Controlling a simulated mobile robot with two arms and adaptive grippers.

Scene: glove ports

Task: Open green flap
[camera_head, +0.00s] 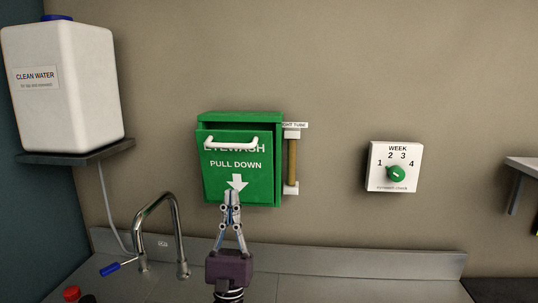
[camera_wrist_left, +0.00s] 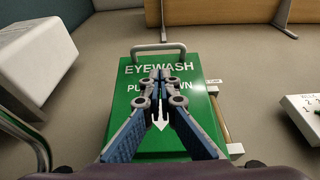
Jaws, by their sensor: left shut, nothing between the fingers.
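The green flap (camera_head: 255,180) is the front of a green wall box (camera_head: 240,117). It reads "EYEWASH PULL DOWN" with a white down arrow and has a white handle (camera_head: 231,143) across its top. Its top edge seems to stand slightly out from the box; I cannot tell how far. My left gripper (camera_head: 231,192) is shut and empty, in front of the lower flap by the arrow, below the handle. In the left wrist view, the gripper (camera_wrist_left: 162,75) covers part of the lettering on the flap (camera_wrist_left: 186,68), with the handle (camera_wrist_left: 158,48) beyond. Contact cannot be told. My right gripper is not seen.
A tube (camera_head: 292,162) is mounted right of the box. A week dial (camera_head: 396,173) is further right. A clean water container (camera_head: 65,90) sits on a shelf (camera_head: 75,154) at left. A tap (camera_head: 160,212) rises beside my left arm.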

